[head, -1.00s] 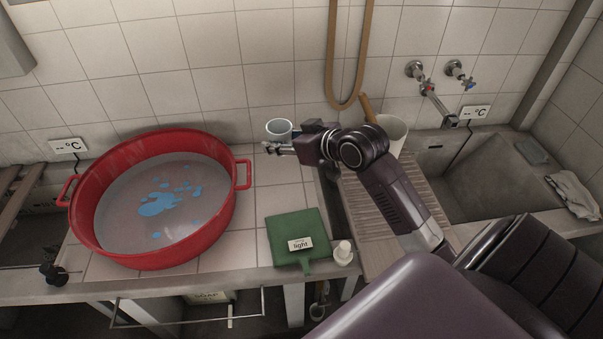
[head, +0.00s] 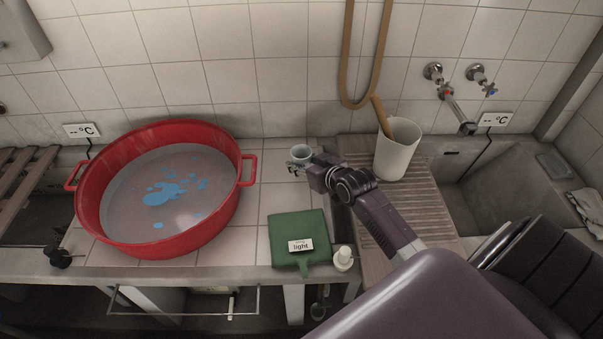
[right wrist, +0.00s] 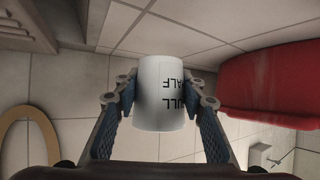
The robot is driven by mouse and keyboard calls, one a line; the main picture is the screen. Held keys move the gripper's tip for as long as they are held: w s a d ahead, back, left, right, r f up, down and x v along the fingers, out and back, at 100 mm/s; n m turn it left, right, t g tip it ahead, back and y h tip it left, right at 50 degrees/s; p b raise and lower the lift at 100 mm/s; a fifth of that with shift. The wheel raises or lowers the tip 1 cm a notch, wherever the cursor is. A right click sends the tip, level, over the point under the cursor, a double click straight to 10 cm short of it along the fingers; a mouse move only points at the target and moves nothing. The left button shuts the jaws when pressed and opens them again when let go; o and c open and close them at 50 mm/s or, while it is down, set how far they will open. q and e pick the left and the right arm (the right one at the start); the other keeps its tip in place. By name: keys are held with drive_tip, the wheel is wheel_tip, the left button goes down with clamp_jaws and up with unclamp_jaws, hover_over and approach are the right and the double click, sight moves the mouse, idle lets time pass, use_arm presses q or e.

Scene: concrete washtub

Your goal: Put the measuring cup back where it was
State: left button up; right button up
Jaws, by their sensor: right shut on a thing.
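The measuring cup (head: 301,153) is small and pale, with its open rim facing up in the head view. It is over the tiled counter, between the red tub and the wooden drainboard. In the right wrist view the white cup (right wrist: 161,92) shows dark "FULL" and "HALF" marks, upside down. My right gripper (head: 297,167) is shut on the cup, with a finger on each side of it (right wrist: 160,103). I cannot tell whether the cup's base touches the counter. My left gripper is not in view.
The red tub (head: 92,205) of water stands left of the cup. A green dustpan-like board (head: 296,226) with a "light" label and a small white bottle (head: 343,258) lie nearer. A white container (head: 396,150) with a wooden handle stands on the drainboard (head: 440,195). Tiles around the cup are clear.

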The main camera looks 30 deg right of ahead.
sight(303, 182)
drive_tip(key=shift+f, duration=0.7)
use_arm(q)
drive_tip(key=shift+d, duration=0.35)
use_arm(e)
drive_tip(key=shift+f, duration=1.65)
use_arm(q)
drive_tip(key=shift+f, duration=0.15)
use_arm(e)
drive_tip(key=o, duration=1.2)
drive_tip(key=shift+f, duration=0.1)
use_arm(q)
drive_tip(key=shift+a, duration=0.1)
use_arm(e)
drive_tip(key=shift+r, duration=0.25)
drive_tip(key=shift+s, duration=0.3)
drive_tip(key=v, duration=1.1)
drive_tip(key=shift+s+r, duration=0.15)
